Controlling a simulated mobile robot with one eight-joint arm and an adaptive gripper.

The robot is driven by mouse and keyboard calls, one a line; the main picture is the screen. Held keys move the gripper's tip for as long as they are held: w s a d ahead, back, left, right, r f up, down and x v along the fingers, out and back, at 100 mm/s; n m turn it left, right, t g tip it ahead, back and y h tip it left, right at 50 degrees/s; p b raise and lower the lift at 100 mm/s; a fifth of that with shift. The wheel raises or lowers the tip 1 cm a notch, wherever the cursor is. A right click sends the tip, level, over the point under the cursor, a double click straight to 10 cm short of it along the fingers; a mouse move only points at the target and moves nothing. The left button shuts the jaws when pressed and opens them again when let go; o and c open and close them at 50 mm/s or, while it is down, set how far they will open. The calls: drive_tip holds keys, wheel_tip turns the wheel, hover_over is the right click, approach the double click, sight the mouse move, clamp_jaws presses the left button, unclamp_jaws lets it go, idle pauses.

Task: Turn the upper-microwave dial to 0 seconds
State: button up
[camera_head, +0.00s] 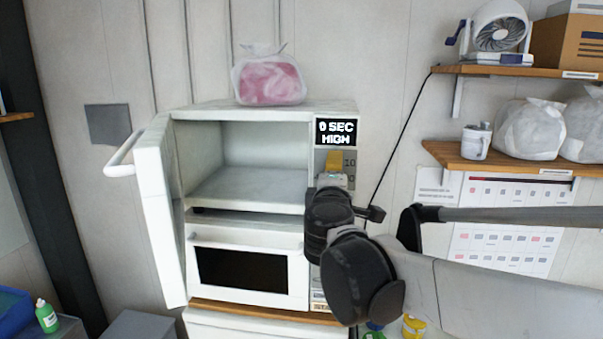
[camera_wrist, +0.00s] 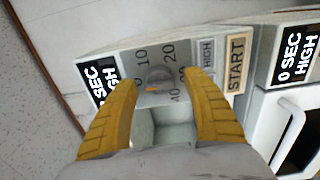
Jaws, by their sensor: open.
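The upper microwave (camera_head: 335,106) stands with its door swung open to the left. Its display (camera_head: 336,131) reads "0 SEC HIGH"; it also shows at the left in the wrist view (camera_wrist: 103,82). The grey round dial (camera_wrist: 158,76) has an orange mark and numbers such as 10 and 20 around it. In the head view my gripper hides the dial. My gripper (camera_head: 334,163) is in front of the control panel below the display. In the wrist view its two yellow fingers are open, one on each side of the dial, and I cannot tell whether they touch it.
The open door (camera_head: 160,205) sticks out left of the arm. A lower microwave (camera_head: 250,240) sits below, its door closed. The START button (camera_wrist: 236,62) is right of the dial in the wrist view. A bag with pink contents (camera_head: 270,82) lies on top. Shelves (camera_head: 490,161) are at the right.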

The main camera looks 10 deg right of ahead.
drive_tip(key=v, duration=1.1)
drive_tip(key=shift+d, duration=0.1)
